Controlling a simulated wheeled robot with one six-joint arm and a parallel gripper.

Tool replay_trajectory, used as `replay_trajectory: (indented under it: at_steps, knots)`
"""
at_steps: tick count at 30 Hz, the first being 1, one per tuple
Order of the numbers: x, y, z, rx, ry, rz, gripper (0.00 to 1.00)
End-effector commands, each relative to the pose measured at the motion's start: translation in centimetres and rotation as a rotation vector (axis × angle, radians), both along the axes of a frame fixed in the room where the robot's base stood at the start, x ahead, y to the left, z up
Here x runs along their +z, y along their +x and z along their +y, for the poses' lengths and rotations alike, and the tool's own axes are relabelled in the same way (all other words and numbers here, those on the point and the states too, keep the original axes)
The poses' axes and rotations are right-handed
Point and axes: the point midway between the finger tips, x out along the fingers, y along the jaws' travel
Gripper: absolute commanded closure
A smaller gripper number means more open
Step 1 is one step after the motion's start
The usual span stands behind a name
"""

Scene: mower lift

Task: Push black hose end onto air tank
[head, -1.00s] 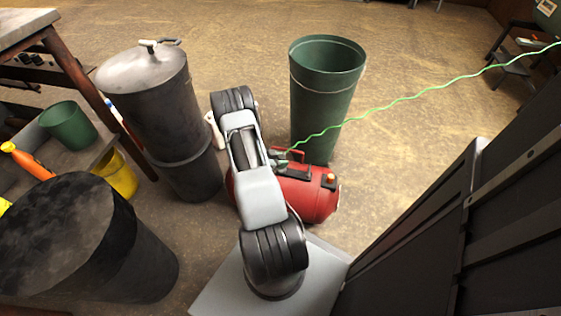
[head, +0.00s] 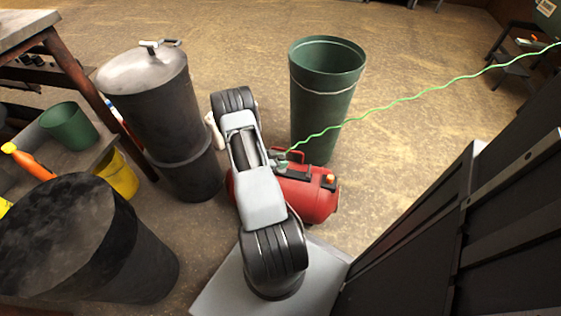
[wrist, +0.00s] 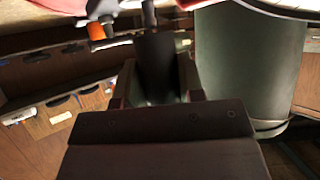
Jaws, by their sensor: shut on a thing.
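The red air tank (head: 318,192) lies on the floor beyond my arm in the head view, partly hidden by it. It has a dark handle on top and an orange-red knob at its right end. In the wrist view, part of the red tank (wrist: 278,4) and an orange knob (wrist: 96,32) show at the top edge. My gripper (wrist: 158,78) is shut on the black hose end (wrist: 156,60), a dark cylinder between its fingers. A thin dark stem rises above it. I cannot tell whether the hose end touches the tank's fitting.
A green hose (head: 400,99) runs from the tank area up to the right. A tall green bin (head: 325,100) stands just behind the tank. Grey metal bins (head: 150,90) stand left of my arm, and a dark cabinet (head: 440,235) rises at right. Open floor lies beyond.

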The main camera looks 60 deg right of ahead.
Motion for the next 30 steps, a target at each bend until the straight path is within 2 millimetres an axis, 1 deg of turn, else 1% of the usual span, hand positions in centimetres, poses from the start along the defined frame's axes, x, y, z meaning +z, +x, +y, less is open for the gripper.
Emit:
replay_trajectory:
  at_steps: [8, 30]
  knots:
    - [-0.2, 0.0, 0.0, 0.000, -0.001, 0.001, 0.92]
    - [-1.6, 0.0, 0.0, 0.000, -0.001, 0.000, 0.92]
